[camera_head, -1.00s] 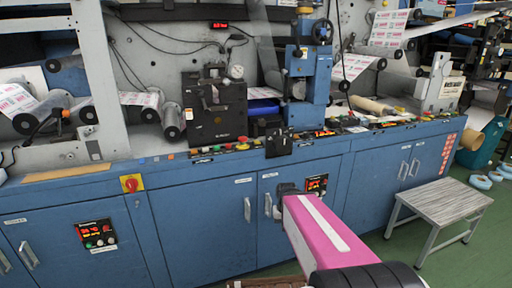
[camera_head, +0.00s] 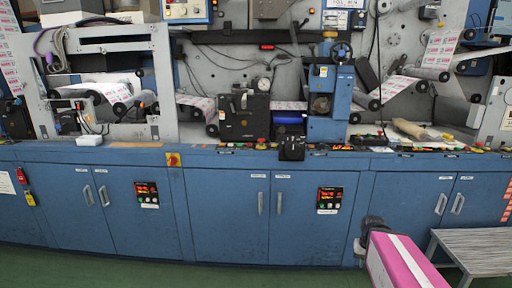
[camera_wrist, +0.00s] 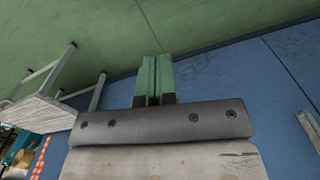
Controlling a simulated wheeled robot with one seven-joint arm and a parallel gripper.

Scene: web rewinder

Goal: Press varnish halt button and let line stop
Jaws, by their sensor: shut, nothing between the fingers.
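The blue rewinder (camera_head: 228,215) fills the head view. Along its ledge sit several small coloured buttons, among them a red one on yellow (camera_head: 261,143). A left panel (camera_head: 146,194) and a right panel (camera_head: 329,200) on the doors have lit red digits and small buttons. Their labels are too small to read, so I cannot tell which button is the varnish halt. My gripper (camera_head: 361,252) is at lower right, right of and below the right panel in the picture. In the wrist view its green fingers (camera_wrist: 154,80) are together and empty, with green floor and blue cabinet beyond.
A red-and-yellow rotary switch (camera_head: 173,159) is on the cabinet front. A grey step stool (camera_head: 478,250) stands at right; it also shows in the wrist view (camera_wrist: 45,110). Printed web (camera_head: 120,92) runs over rollers above the ledge. Green floor shows at lower left.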

